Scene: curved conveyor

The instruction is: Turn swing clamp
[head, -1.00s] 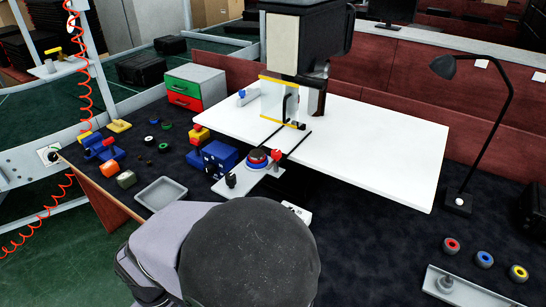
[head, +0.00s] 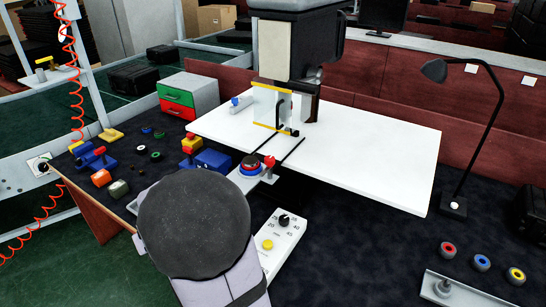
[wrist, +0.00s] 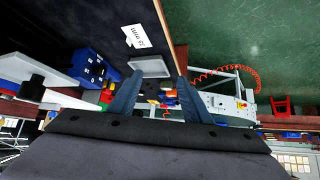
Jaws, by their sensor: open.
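A small fixture plate (head: 247,183) stands at the front edge of the white table, with a dark round part in a blue and red ring (head: 250,165) on it. A red-topped post (head: 269,162) beside the ring may be the swing clamp; I cannot tell for sure. My arm covers the plate's left end in the head view and hides my gripper there. In the wrist view my gripper (wrist: 158,80) is open, its two dark fingers apart with nothing held between them. A blue block (wrist: 90,67) lies left of the fingers there, apart from them.
A white control box (head: 282,240) with a black dial and yellow button stands right of my arm. A blue block (head: 213,160) and a red-and-yellow button (head: 190,143) are close left of the fixture. A tall machine (head: 290,55) stands over the white table (head: 380,160). A lamp (head: 470,125) is at right.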

